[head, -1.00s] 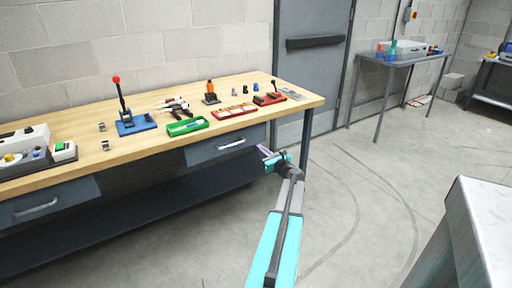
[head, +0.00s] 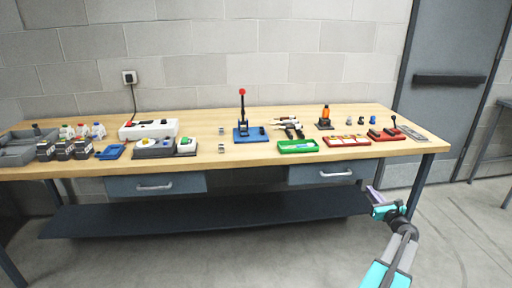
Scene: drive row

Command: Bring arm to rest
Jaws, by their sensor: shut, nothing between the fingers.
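My gripper (head: 374,196) shows at the lower right of the head view, at the end of my turquoise and grey arm. It is in front of the workbench's right end, below the level of the top. The gripper's fingers are shut with nothing held between them. They appear apart from the bench, though the exact gap to the drawer and bench leg cannot be told.
The wooden workbench (head: 300,166) spans the view, with two drawers (head: 156,184) and a lower shelf (head: 200,216). On it stand a blue lever press (head: 250,134), a green tray (head: 298,146) and a red tray (head: 346,140). A grey door (head: 450,110) is at right. Floor is clear at lower right.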

